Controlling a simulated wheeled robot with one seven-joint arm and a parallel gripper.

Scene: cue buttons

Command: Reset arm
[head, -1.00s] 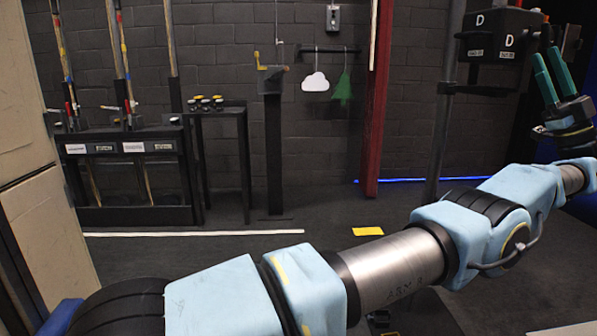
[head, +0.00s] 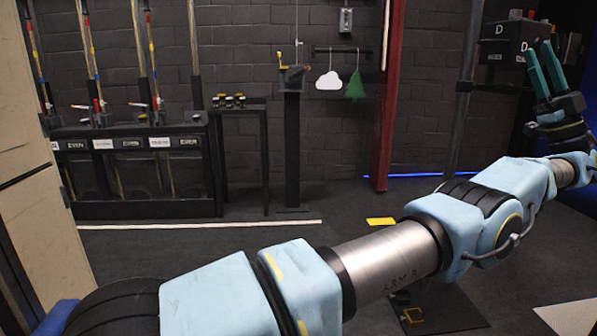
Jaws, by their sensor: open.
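My arm (head: 390,265) stretches from the lower left to the right side of the head view, in pale blue covers with a bare metal section. My gripper (head: 542,50) is at the upper right, its two green fingers pointing up and apart. It is open, with nothing seen between the fingers. It shows in front of the black box marked D (head: 504,45), and I cannot tell the distance between them.
A rack of poles (head: 140,160) stands at the back left, beside a small table (head: 240,108) with several knobs. A stand with a yellow crank (head: 291,80), a white cloud (head: 328,81) and a green tree (head: 355,87) are by the wall. A red post (head: 385,120) stands right of them.

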